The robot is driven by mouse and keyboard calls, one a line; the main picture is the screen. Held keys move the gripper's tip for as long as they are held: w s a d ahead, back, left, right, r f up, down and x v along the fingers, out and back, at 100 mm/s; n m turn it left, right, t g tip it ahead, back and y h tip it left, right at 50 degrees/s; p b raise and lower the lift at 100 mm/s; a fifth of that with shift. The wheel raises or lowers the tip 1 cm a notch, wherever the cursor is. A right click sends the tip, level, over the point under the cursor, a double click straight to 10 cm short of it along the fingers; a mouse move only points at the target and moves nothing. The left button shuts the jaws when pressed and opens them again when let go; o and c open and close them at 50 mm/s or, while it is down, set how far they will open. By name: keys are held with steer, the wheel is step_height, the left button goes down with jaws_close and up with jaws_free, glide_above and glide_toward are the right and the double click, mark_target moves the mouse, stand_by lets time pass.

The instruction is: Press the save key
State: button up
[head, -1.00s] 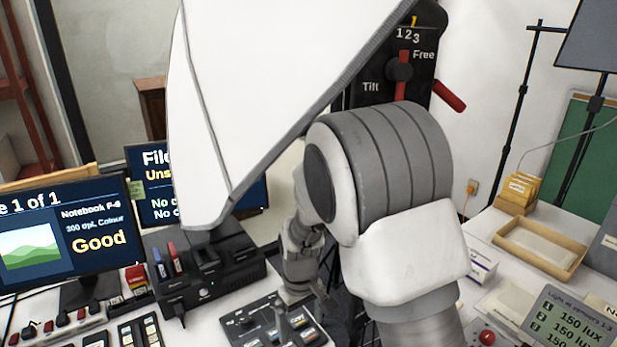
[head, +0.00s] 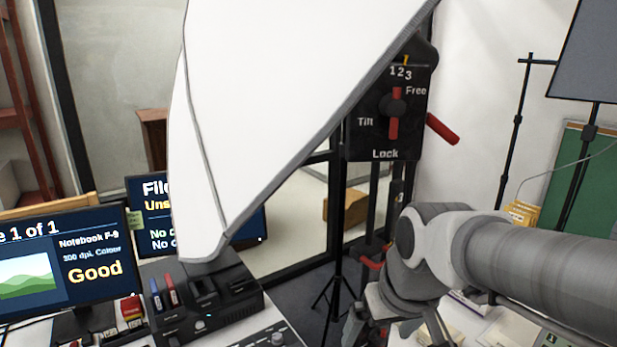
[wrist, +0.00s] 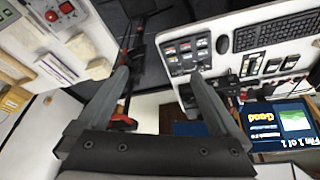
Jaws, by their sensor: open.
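The keys' panel (wrist: 205,67) is a dark control panel with several small coloured keys in the wrist view, just beyond and to the right of the fingertips. The key labels are too small to read, so I cannot tell which is the save key. In the head view only the panel's top edge (head: 262,341) shows at the bottom; its keys are cut off. My gripper (wrist: 160,76) is open and empty, its two grey fingers apart. In the head view my gripper is low, right of the panel, and partly cut off by the frame.
A monitor (head: 30,275) reading "Good" and a black dock (head: 235,297) stand left. A second screen (head: 150,215) reads "File" and "Uns...", partly hidden by a white softbox (head: 260,90). A black stand with red levers (head: 360,140) rises behind.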

steer(key=s+d+r+m+t+h, duration=0.1)
steer(key=s+d+r+m, duration=0.1)
steer(key=s, duration=0.5)
steer(key=shift+s+d+r+t, duration=0.3)
steer(key=shift+d+r+t, duration=0.1)
steer(key=shift+d, duration=0.45)
